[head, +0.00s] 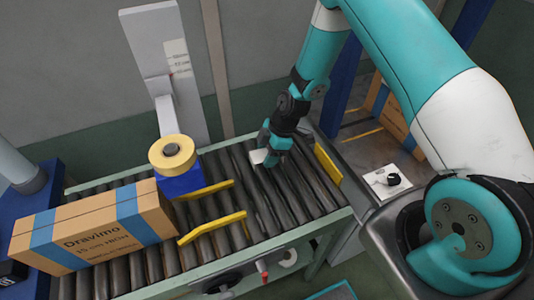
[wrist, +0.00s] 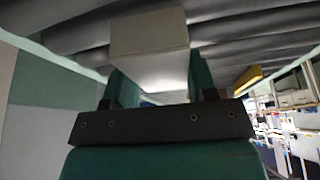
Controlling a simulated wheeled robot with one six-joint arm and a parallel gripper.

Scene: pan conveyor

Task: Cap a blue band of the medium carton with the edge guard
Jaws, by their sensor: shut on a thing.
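The carton (head: 95,233) lies on the conveyor at the left of the head view. It is brown, marked "Dravimo", with two blue bands (head: 130,211) around it. My gripper (head: 263,157) is over the rollers near the conveyor's right end, well to the right of the carton. It is shut on a small pale edge guard (head: 257,156). In the wrist view the edge guard (wrist: 150,40) shows as a light grey folded piece between the green fingers, with the rollers behind it.
Yellow guide bars (head: 212,228) and a yellow end stop (head: 328,164) stand on the conveyor. The rollers between the guides and my gripper are clear.

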